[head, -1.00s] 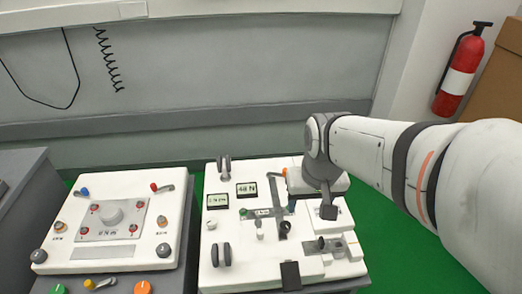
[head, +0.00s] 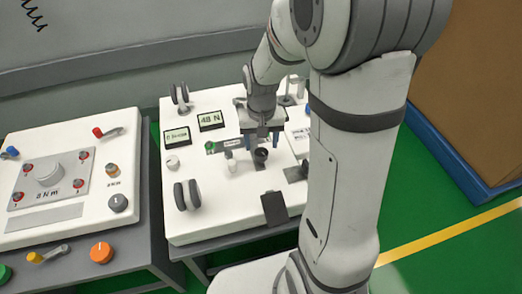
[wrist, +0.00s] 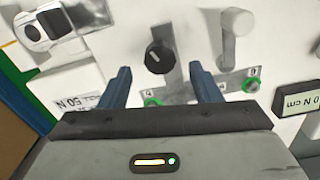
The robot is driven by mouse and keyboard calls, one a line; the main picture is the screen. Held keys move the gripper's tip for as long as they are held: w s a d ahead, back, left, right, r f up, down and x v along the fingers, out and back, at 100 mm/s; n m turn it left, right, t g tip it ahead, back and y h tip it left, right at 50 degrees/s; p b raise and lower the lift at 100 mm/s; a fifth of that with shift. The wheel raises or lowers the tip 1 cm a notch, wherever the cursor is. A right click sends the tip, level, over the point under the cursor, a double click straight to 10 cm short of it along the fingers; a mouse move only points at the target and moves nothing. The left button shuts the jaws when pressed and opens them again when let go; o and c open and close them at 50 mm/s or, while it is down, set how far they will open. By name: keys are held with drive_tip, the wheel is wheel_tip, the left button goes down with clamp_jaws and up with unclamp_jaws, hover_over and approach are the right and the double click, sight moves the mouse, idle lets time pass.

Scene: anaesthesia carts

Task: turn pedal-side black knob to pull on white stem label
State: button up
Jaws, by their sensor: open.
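The black knob (head: 261,155) stands on the white panel on the right, on the side towards the dark pedal (head: 275,208). In the wrist view the black knob (wrist: 160,57) shows a short pale mark, just beyond and between my blue fingertips. The white stem (head: 231,162) stands left of it in the head view; in the wrist view the white stem (wrist: 235,27) rises to the right of the knob. My gripper (wrist: 162,78) is open and empty, and does not appear to touch the knob. It also shows above the knob in the head view (head: 262,138). Small labels by the green rings are unreadable.
A "48 N" display (head: 211,120) and another display (head: 177,136) sit at the panel's back left. Dark grey wheels (head: 188,195) stand on its left edge. A second panel (head: 96,201) with knobs and levers is further left. Green floor lies to the right.

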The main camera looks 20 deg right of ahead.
sight(261, 152)
drive_tip(key=shift+f+b, duration=0.4)
drive_tip(key=shift+f, duration=1.5)
drive_tip(key=c, duration=1)
drive_tip(key=shift+n+p, duration=0.55)
drive_tip(key=shift+n, duration=0.95)
drive_tip(key=o, duration=1)
drive_tip(key=shift+r, duration=0.15)
wheel_tip(261, 152, up, 8)
drive_tip(key=shift+f+p, duration=0.2)
drive_tip(key=shift+p, duration=1)
